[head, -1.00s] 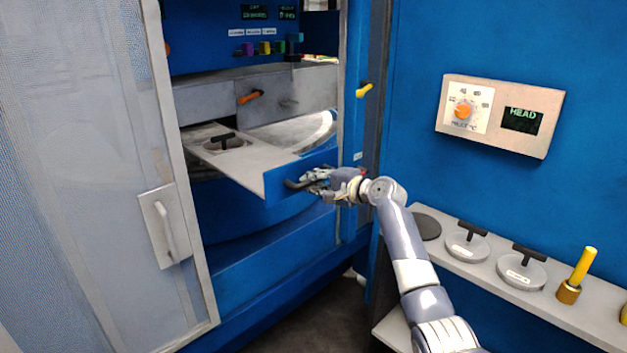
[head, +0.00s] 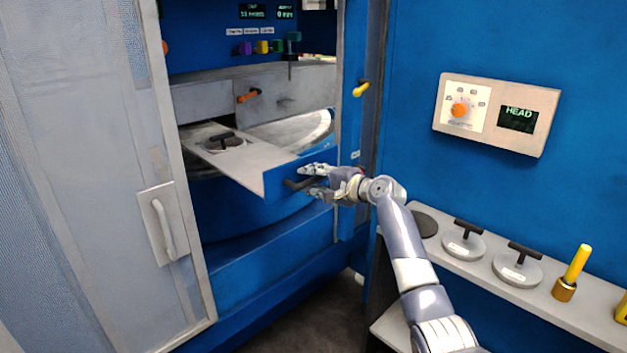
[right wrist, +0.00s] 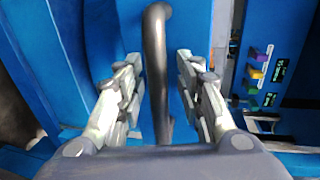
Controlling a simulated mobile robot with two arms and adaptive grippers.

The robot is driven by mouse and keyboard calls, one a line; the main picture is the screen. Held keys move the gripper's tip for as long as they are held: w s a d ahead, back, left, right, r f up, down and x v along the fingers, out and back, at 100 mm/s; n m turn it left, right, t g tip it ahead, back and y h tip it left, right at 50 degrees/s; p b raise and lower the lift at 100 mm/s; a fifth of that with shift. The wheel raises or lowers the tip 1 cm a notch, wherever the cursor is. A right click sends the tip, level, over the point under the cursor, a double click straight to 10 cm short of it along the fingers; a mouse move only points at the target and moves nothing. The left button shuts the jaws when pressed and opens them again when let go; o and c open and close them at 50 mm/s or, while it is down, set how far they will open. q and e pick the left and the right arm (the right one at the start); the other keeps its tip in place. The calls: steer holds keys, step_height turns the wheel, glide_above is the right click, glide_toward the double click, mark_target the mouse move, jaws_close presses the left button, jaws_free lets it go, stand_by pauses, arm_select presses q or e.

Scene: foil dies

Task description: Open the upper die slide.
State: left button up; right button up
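The upper die slide (head: 245,172) is a grey plate with a blue front, and it sticks out of the blue press. A round die with a black T-shaped handle (head: 228,136) lies on it. The slide's dark bar handle (head: 296,184) is on its front; it also shows in the right wrist view (right wrist: 155,45). My right gripper (head: 311,181) is at this handle with its fingers spread. In the right wrist view the handle stands between the two open fingers (right wrist: 158,68), with a gap on both sides. My left gripper is not in view.
A grey door with a handle (head: 164,228) stands at the left. A shelf (head: 470,268) at the right holds round dies with T-handles (head: 463,240) and a yellow-handled tool (head: 575,270). A control panel (head: 497,114) with an orange knob is on the blue wall.

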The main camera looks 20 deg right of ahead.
steer(key=v, duration=1.2)
steer(key=shift+f, duration=0.15)
